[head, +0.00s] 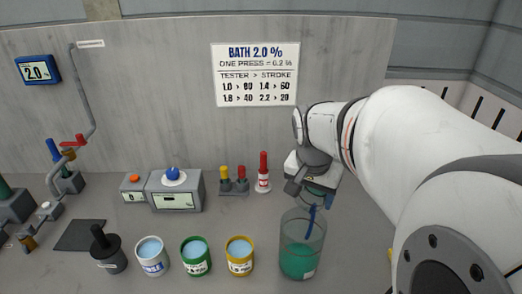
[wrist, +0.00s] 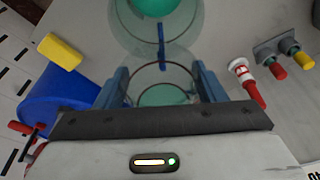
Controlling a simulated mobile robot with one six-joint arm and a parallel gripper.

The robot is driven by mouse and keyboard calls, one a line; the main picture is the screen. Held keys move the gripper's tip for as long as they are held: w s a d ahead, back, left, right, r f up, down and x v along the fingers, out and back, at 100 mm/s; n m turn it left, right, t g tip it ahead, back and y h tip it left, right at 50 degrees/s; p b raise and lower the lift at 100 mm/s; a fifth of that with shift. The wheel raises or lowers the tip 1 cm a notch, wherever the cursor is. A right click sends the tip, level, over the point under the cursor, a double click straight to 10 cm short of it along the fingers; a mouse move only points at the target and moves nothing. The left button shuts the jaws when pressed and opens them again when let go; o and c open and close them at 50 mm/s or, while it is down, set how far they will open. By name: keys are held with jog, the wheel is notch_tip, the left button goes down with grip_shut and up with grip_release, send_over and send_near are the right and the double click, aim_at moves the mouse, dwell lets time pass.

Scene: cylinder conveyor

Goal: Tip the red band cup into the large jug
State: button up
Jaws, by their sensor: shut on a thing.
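My gripper (head: 316,196) is above the clear jug (head: 303,240), which stands upright on the bench with green liquid inside. In the wrist view, my blue fingers are shut on a clear cup (wrist: 163,72) with green showing in or through it. The jug's mouth (wrist: 120,28) lies just beyond the cup at the top of the wrist view. A narrow blue strip (wrist: 157,46) runs between cup and jug; I cannot tell whether it is liquid or a solid.
White, green and yellow pots (head: 196,256) of pale blue stand left of the jug, beside a dark pot (head: 108,250). A red-topped bottle (head: 263,174) stands behind. A blue container (wrist: 58,100) and a yellow block (wrist: 60,51) show in the wrist view.

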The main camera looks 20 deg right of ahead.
jog(key=shift+s+a+r+t+h+b, duration=0.25)
jog(key=shift+t+h+b, duration=0.4)
jog(key=shift+b, duration=0.95)
dwell(0.6)
jog(key=shift+w+d+r+g+y+p, duration=0.1)
jog(key=shift+r+g+y+p, duration=0.2)
jog(key=shift+p, duration=0.65)
jog(key=shift+w+d+g+p, duration=0.1)
jog(key=shift+g+p, duration=0.15)
jog(key=shift+p, duration=0.35)
jog(key=p, duration=0.1)
jog(key=g+y+p, duration=0.1)
jog(key=p, duration=0.1)
jog(key=shift+w+d+f+y, duration=0.1)
jog(key=shift+w+d+y, duration=0.1)
jog(key=shift+y, duration=0.05)
jog(key=shift+w+d+f+g+y+p, duration=0.15)
jog(key=shift+g+y+p, duration=0.25)
jog(key=shift+p, duration=0.15)
jog(key=shift+f, duration=0.2)
jog(key=shift+r, duration=0.1)
